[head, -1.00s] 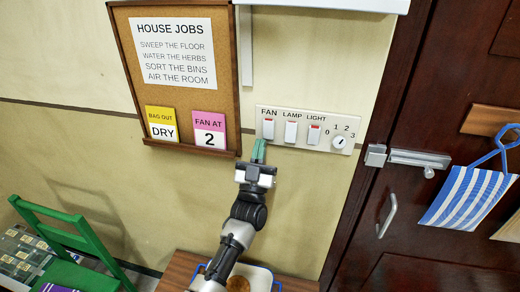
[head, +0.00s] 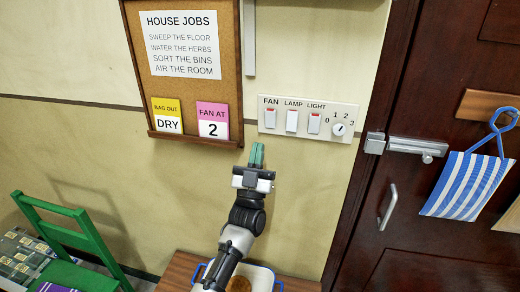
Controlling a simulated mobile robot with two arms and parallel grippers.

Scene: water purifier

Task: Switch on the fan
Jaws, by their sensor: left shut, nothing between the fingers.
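The white switch panel (head: 303,141) is on the wall, with rockers labelled FAN, LAMP and LIGHT and a dial (head: 338,129) marked 0 to 3. The fan switch (head: 270,118) is the leftmost rocker and shows a red strip at its top. The light switch (head: 314,123) also shows red at its top; the lamp switch (head: 292,121) shows none that I can see. The dial's exact setting is too small to tell. My left gripper (head: 257,154) is shut and empty, below and slightly left of the fan switch, apart from it. My right gripper is not in view.
A corkboard (head: 190,90) left of the panel bears a pink card (head: 212,121) reading FAN AT 2 and a yellow card (head: 167,115) reading DRY. A dark door (head: 440,100) with a latch is at right. A green chair (head: 75,235) and a small table (head: 180,272) are below.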

